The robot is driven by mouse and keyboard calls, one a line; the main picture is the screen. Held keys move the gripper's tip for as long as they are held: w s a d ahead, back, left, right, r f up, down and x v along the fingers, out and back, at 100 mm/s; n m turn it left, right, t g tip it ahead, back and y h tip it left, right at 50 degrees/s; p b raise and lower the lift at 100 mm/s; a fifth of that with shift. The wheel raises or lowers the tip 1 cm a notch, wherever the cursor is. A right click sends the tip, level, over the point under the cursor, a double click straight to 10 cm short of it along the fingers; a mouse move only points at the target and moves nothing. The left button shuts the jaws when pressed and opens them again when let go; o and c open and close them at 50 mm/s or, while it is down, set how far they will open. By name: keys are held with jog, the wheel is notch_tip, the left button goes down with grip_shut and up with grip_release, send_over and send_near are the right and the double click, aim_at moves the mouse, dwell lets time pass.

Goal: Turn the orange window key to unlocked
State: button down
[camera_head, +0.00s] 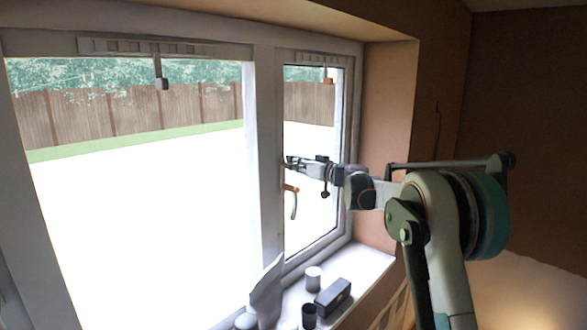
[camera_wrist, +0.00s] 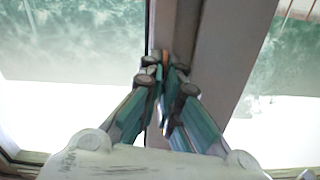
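An orange piece (camera_head: 290,188) sits on the window's middle upright, with a curved grey handle (camera_head: 294,208) hanging down beside it. I cannot tell whether this piece is the window key. My gripper (camera_head: 289,162) is just above it, reaching left towards the upright. In the wrist view my gripper (camera_wrist: 164,68) has its fingers brought close together in front of the pale upright. A small orange-brown patch shows around the fingertips. The fingers hide most of what is there, so I cannot tell whether they hold or touch anything.
The white window frame (camera_head: 268,140) stands around two panes. Below, the sill (camera_head: 375,262) carries a white cup (camera_head: 313,278), a dark box (camera_head: 332,297), a dark cup (camera_head: 309,315) and a pale upright object (camera_head: 266,292). The plastered reveal (camera_head: 385,140) is close to my arm on the right.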

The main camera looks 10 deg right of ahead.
jog(key=m+b, duration=0.2)
jog(key=m, duration=0.1)
jog(key=m+b, duration=0.1)
jog(key=shift+w+d+f+m, duration=0.1)
jog(key=shift+d+f+m, duration=0.1)
jog(key=shift+f+m, duration=0.1)
jog(key=m+b, duration=0.3)
jog(key=m, duration=0.2)
jog(key=shift+w+d, duration=0.1)
jog(key=shift+d, duration=0.05)
jog(key=m, duration=0.2)
jog(key=m+b, duration=0.1)
jog(key=m, duration=0.1)
jog(key=m+b, duration=0.1)
jog(key=m, duration=0.1)
jog(key=shift+d+f, duration=0.1)
jog(key=shift+f, duration=0.2)
jog(key=shift+m, duration=0.4)
jog(key=c, duration=1.8)
grip_release()
jog(key=shift+w, duration=0.1)
